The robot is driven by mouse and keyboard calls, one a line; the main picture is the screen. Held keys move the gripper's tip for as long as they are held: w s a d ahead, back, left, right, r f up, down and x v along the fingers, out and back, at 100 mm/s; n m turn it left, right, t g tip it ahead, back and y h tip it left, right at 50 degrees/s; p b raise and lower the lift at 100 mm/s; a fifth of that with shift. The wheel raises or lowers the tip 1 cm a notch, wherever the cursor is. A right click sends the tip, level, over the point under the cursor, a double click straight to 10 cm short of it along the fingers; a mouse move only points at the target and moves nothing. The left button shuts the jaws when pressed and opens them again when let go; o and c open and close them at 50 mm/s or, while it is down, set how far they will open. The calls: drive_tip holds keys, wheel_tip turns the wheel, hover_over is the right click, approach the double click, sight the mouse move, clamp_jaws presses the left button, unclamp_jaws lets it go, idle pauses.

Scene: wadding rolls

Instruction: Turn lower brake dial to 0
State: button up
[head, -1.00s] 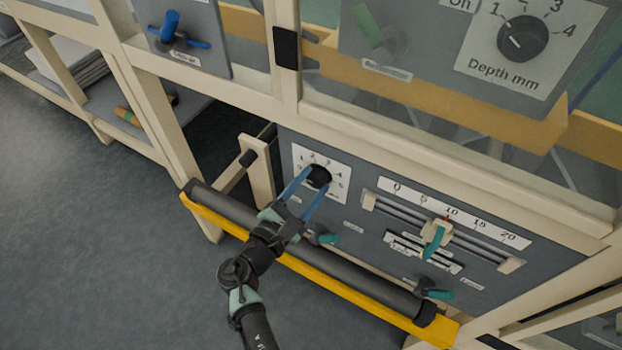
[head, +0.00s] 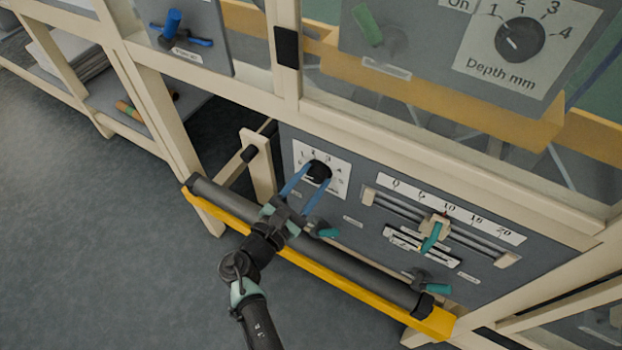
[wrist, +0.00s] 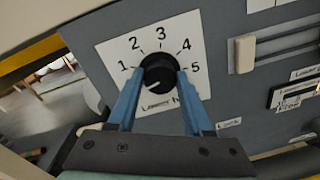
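The lower brake dial (head: 319,171) is a black round knob on a white scale plate, low on the grey machine panel. In the wrist view the knob (wrist: 159,71) has a pale pointer mark towards its lower left, below the 1. The numbers 1 to 5 show around it; the 0 is not visible, with the left finger across that side. The printed label under it is partly covered. My gripper (head: 319,173) has its blue fingers on opposite sides of the knob, and both tips appear to touch it. The wrist view shows the same hold (wrist: 159,73).
A dark roller (head: 330,255) above a yellow bar (head: 320,272) runs below my gripper. A slider (head: 436,228) on rails and teal levers (head: 437,288) sit to the right. An upper panel has a Depth mm dial (head: 519,41). The floor at left is clear.

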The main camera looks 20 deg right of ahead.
drive_tip(key=o, duration=0.4)
drive_tip(key=shift+o, duration=0.2)
drive_tip(key=p+v, duration=0.1)
drive_tip(key=v, duration=1.2)
drive_tip(key=shift+d, duration=0.1)
